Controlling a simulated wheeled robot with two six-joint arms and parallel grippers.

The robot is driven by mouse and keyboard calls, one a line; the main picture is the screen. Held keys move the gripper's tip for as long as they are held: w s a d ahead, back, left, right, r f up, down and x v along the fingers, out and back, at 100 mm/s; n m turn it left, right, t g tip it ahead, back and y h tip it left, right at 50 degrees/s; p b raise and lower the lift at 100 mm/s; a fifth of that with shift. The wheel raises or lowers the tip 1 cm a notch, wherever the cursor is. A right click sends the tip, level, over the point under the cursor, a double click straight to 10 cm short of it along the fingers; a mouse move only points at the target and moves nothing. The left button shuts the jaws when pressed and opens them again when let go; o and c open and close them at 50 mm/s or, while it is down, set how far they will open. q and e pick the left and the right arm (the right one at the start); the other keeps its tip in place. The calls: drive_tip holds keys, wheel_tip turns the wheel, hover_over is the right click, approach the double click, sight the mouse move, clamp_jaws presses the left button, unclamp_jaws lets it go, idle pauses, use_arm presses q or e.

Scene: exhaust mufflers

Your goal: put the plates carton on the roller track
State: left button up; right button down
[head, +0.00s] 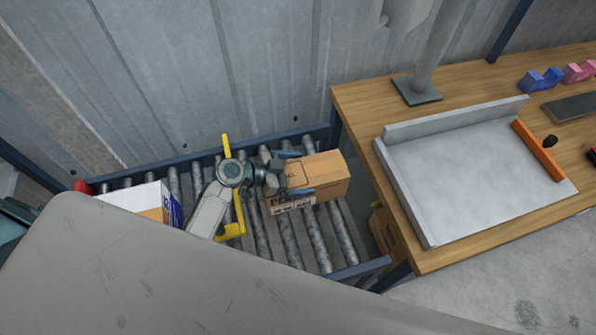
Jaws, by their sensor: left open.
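A brown carton (326,172) rests on the roller track (262,232), towards its right end near the workbench. Its printed label is partly hidden and too small to read fully, so I cannot confirm that it is the plates carton. My left gripper (298,173) is open at the carton's left part, with one dark finger by its far side and the other by its near side. I cannot tell whether the fingers touch it. My right gripper is not in view.
A white and blue box (150,198) with a brown part sits at the track's left end. Yellow pieces (236,228) show beside my arm. A wooden workbench (350,95) with a grey tray (470,165) stands right. Another brown carton (384,232) shows low beside the bench.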

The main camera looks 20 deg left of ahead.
use_arm(q)
drive_tip(key=v, duration=1)
drive_tip(key=shift+b+v, duration=0.3)
drive_tip(key=shift+v, duration=0.7)
